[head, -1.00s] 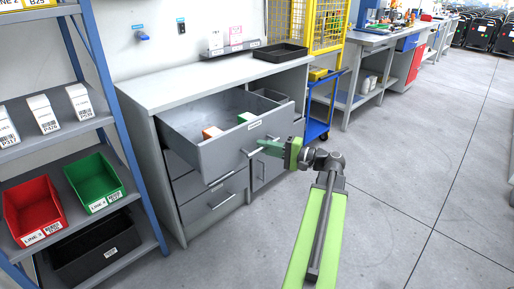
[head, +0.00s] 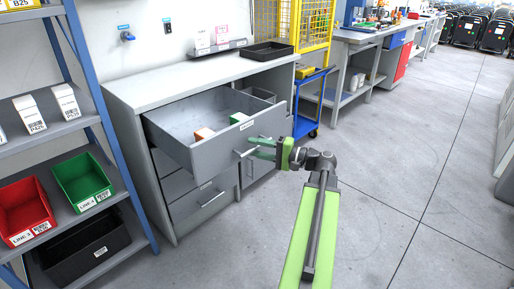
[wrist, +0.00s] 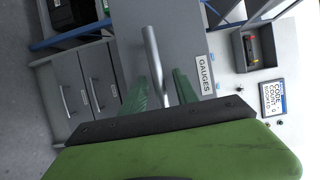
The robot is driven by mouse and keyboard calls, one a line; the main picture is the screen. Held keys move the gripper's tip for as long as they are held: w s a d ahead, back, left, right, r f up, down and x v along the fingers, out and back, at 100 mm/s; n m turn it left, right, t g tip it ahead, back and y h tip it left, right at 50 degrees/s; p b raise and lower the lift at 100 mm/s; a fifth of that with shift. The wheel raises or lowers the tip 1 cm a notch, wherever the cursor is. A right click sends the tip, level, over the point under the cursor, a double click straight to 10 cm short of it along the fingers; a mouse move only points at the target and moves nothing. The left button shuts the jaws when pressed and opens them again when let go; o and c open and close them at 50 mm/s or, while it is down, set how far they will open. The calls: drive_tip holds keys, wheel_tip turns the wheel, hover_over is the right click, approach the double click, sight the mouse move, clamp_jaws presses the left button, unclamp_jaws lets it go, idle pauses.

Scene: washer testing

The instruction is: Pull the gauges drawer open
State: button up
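The gauges drawer (head: 218,151), grey with a small front label, stands pulled well out of the cabinet in the head view. An orange-and-white box (head: 203,134) and a green-and-white box (head: 238,118) lie inside it. Its bar handle (wrist: 153,62) shows in the wrist view beside the "GAUGES" label (wrist: 204,74). My gripper (head: 259,148) is at the handle, with its green fingers spread apart. In the wrist view the fingers (wrist: 160,92) lie on either side of the bar, with gaps, so they do not appear to clamp it.
Closed drawers (head: 197,203) sit below in the grey cabinet. A shelf rack with red (head: 25,208) and green (head: 83,180) bins stands at left. A blue trolley (head: 304,126) stands behind the cabinet's right end. The floor (head: 400,190) at right is clear.

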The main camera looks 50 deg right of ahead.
drive_tip(key=v, duration=1.7)
drive_tip(key=shift+s, duration=0.2)
